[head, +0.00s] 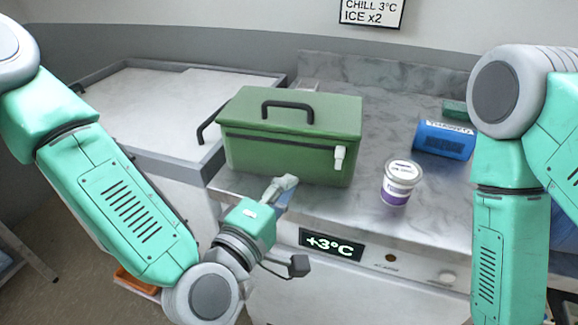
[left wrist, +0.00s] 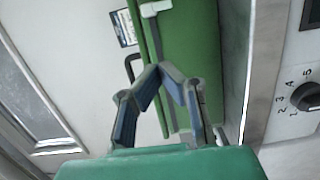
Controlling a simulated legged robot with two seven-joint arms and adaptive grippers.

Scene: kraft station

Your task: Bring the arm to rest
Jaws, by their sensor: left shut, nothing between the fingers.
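My left gripper (head: 286,183) is shut and empty, just in front of the green cooler box near the counter's front edge. In the left wrist view the fingertips (left wrist: 168,70) come together, with the green box (left wrist: 195,50) behind them. I cannot tell whether the fingers touch the box. My left arm comes in from the left and bends up at the wrist. My right arm hangs at the right of the head view; its gripper is out of the frame.
The closed green cooler (head: 290,150) stands on the marble counter (head: 350,215). A white tub with a purple label (head: 397,185) and a blue cylinder (head: 443,140) stand and lie to its right. A grey-rimmed white chest (head: 150,105) is at left. A +3°C display (head: 332,244) is on the front.

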